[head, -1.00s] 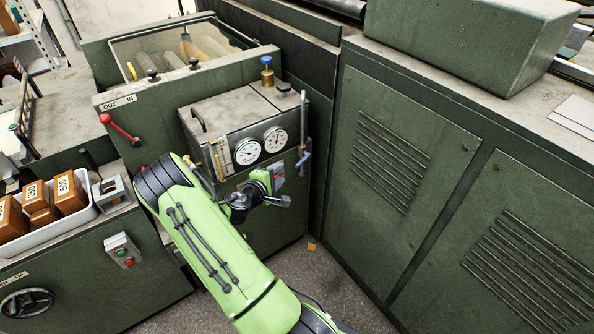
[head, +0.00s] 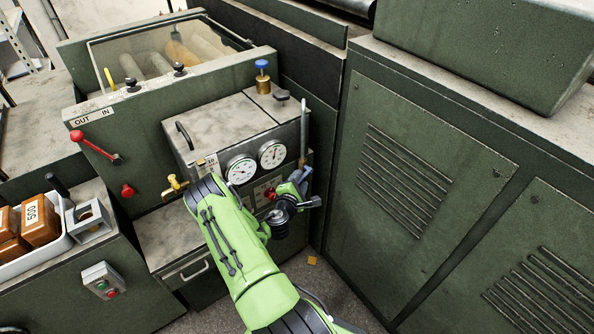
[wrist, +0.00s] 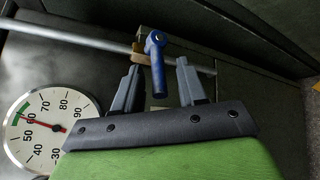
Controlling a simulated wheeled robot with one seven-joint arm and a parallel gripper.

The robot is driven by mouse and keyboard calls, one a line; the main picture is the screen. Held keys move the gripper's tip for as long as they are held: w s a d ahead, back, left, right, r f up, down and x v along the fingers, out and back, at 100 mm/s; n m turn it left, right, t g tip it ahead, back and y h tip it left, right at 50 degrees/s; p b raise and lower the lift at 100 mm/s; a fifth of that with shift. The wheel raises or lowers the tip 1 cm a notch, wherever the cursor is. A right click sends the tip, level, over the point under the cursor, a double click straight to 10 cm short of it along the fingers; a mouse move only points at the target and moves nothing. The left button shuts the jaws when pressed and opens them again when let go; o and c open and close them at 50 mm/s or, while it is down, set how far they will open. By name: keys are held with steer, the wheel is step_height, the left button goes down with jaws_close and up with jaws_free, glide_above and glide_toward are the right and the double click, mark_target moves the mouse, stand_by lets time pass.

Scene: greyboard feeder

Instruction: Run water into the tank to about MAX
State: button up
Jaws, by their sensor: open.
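The grey metal tank (head: 222,122) stands in front of the green machine. Two dials (head: 256,161) are on its front; a dial (wrist: 47,128) also shows in the wrist view. A grey pipe (head: 303,130) runs at its right side. In the wrist view a blue lever (wrist: 157,68) sits on a brass valve on this pipe. My gripper (wrist: 158,76) is open, with its two fingers on either side of the blue lever; I cannot tell whether they touch it. In the head view my gripper (head: 299,181) is at the pipe's lower end. My arm partly hides the tank's lower front; I see no water level.
A red lever (head: 96,147) and a brass tap (head: 174,187) are to the left. Large green cabinets (head: 400,180) bound the right side. A white tray (head: 62,240) of orange-brown blocks is at left.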

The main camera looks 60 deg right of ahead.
steer(key=shift+d, duration=0.4)
steer(key=shift+a, duration=0.1)
jaws_close()
steer(key=shift+w+r, duration=0.1)
